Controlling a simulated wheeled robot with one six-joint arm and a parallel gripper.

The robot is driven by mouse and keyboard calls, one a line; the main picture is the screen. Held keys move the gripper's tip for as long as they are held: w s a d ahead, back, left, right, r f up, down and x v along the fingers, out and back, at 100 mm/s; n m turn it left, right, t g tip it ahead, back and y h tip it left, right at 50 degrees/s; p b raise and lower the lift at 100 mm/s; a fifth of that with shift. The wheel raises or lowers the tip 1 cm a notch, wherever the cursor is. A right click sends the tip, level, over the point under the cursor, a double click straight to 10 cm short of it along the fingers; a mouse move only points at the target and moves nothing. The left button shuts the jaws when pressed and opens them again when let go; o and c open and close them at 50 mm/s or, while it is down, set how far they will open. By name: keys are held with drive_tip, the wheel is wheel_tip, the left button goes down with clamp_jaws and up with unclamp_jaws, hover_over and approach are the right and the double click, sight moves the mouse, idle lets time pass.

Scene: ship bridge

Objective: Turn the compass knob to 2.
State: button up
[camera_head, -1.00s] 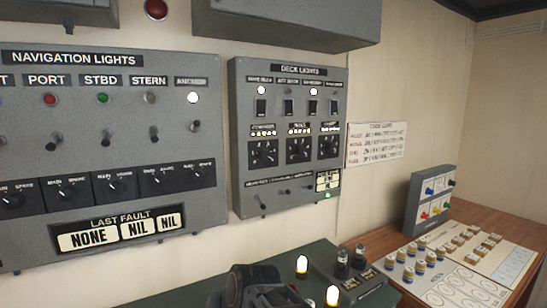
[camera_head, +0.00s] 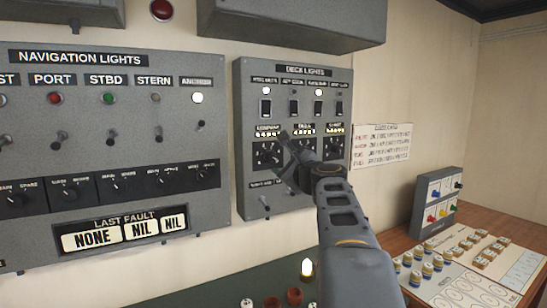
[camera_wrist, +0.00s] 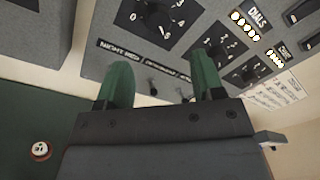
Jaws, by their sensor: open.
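The compass knob (camera_head: 267,154) is the left black dial in the row of three on the grey deck lights panel (camera_head: 252,110). Its pointer is too small to read in the head view. In the wrist view the compass knob (camera_wrist: 158,14) shows at the top, partly cut off, with white numerals around it. My gripper (camera_head: 288,148) is in front of the panel, just right of the compass knob and partly covering the middle dial. In the wrist view its two green fingers (camera_wrist: 162,78) are apart and empty, below the knob, with no visible contact.
The middle dial (camera_wrist: 221,47) and right dial (camera_head: 333,148) sit close beside it. Small toggles (camera_wrist: 153,87) stick out under the dials. The navigation lights panel (camera_head: 120,75) is to the left.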

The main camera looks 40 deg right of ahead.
sight(272, 157)
drive_tip(key=p+x, duration=0.1)
drive_tip(key=x, duration=0.7)
drive_tip(key=shift+w+p, duration=0.4)
drive_tip(key=shift+c, duration=0.2)
drive_tip(key=shift+f, duration=0.1)
drive_tip(key=c, duration=0.9)
